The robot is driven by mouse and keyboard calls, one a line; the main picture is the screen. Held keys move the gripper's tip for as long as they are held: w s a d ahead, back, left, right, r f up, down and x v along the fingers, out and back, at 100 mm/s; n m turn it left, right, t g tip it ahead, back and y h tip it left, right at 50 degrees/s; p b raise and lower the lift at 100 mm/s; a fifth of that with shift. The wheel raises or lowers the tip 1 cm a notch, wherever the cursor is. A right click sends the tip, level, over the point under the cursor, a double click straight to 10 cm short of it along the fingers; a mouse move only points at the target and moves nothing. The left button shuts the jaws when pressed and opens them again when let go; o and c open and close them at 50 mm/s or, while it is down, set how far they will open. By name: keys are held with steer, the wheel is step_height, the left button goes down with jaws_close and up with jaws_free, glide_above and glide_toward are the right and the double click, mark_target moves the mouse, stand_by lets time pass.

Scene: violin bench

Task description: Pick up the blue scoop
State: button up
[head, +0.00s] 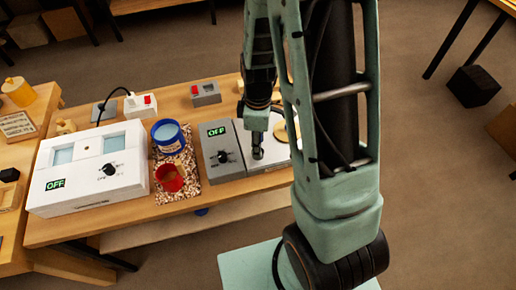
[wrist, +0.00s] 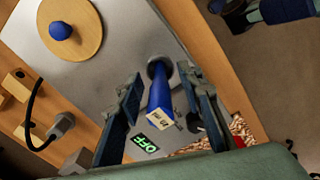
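A blue piece with a long tapering body, a round dark grey end and a pale lettered label (wrist: 160,100) lies between my fingers in the wrist view; I take it to be the blue scoop. My gripper (wrist: 160,82) is open, with one finger on each side of it and a visible gap on the left. Contact on the right finger cannot be told. The scoop cannot be made out there.
A wooden disc (wrist: 85,20) with a blue knob lies on the grey metal plate. Left of the grey device, a blue tub (head: 168,137) and a red cup (head: 170,178) stand on a speckled mat. A white box (head: 85,175) reading OFF is further left.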

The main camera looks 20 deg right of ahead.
steer(key=shift+c, duration=0.6)
jaws_close()
